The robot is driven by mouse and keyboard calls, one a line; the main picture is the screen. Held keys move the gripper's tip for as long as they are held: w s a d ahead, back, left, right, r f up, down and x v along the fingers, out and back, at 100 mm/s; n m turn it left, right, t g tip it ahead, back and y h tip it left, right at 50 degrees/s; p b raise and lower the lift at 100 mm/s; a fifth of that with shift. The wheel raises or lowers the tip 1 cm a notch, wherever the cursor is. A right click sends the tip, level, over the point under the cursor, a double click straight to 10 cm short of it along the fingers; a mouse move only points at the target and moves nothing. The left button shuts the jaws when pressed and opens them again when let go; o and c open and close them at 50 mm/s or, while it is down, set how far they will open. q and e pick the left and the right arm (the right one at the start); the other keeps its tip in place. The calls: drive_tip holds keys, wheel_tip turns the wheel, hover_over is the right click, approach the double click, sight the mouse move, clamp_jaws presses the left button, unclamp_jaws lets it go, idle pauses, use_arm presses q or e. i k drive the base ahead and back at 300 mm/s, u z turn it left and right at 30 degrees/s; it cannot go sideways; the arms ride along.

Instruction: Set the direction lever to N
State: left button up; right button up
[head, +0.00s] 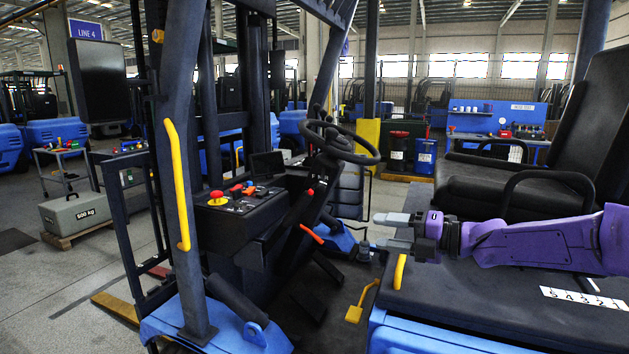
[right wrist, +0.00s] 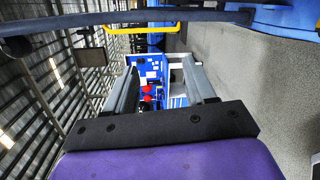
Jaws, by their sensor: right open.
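A dark console (head: 243,208) stands left of the steering wheel on a forklift. It carries a red mushroom-shaped knob (head: 217,198) and small orange, red and yellow controls (head: 242,189). A red-tipped stalk (head: 310,192) and an orange handle (head: 311,234) show below the steering wheel. I cannot tell which is the direction lever, and no N mark is readable. My right gripper (head: 386,231), on a purple arm, is open and empty above the forklift floor, right of the console and apart from it. Its two fingers (right wrist: 160,66) show in the right wrist view with nothing between them. My left gripper is out of view.
The steering wheel (head: 340,141) and a dark post with a yellow grab bar (head: 177,185) stand around the console. A black seat (head: 485,180) is behind my right arm. Open space lies between gripper and console.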

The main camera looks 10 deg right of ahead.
sight(321, 186)
drive_tip(key=i, duration=0.95)
